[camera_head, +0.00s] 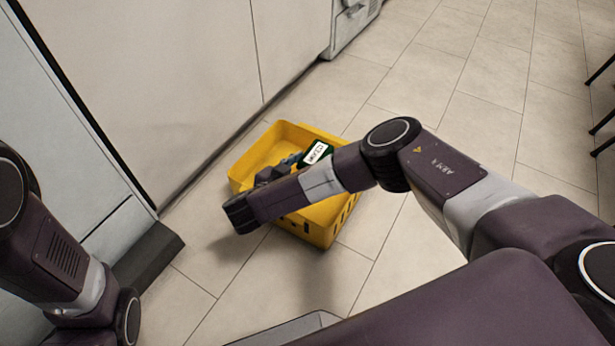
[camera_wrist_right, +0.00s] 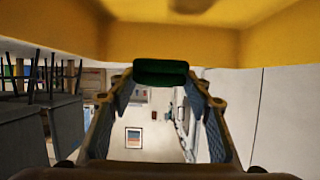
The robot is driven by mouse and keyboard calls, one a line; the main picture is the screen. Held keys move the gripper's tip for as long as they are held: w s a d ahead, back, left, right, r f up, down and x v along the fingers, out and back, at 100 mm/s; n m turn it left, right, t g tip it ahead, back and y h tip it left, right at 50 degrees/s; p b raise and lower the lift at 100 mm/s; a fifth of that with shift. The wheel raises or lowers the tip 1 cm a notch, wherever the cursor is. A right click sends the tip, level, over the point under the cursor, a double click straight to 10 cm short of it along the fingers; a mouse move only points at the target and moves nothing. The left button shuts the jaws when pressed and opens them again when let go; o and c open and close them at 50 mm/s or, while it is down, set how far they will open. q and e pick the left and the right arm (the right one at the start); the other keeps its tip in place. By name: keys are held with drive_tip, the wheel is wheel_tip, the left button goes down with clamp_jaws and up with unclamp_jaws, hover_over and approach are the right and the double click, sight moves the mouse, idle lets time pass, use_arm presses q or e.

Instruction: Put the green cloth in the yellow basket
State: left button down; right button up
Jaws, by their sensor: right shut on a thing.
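The yellow basket (camera_head: 323,222) stands on the tiled floor beside the white cabinet fronts. Its yellow wall fills the top of the right wrist view (camera_wrist_right: 225,45). My right gripper (camera_head: 298,158) is over the basket's opening, partly hidden behind my right arm. It is shut on the green cloth (camera_head: 329,160), which shows a white label with dark print. In the right wrist view the cloth (camera_wrist_right: 160,72) is a small dark green roll between the fingertips, at the edge of the yellow wall. I cannot tell whether it touches the basket. My left gripper is out of view.
White cabinet fronts (camera_head: 180,70) rise close behind and left of the basket. The tiled floor (camera_head: 440,80) is open to the right. Dark thin legs (camera_head: 603,125) stand at the far right edge. My left arm shows at the lower left.

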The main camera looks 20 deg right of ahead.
drive_tip(key=shift+f+b, duration=1.25)
drive_tip(key=shift+f, duration=0.75)
drive_tip(key=shift+f, duration=0.1)
drive_tip(key=shift+f+b, duration=0.4)
drive_tip(key=shift+f, duration=0.15)
drive_tip(key=o, duration=1.1)
drive_tip(key=shift+o, duration=0.2)
drive_tip(key=shift+r, duration=0.15)
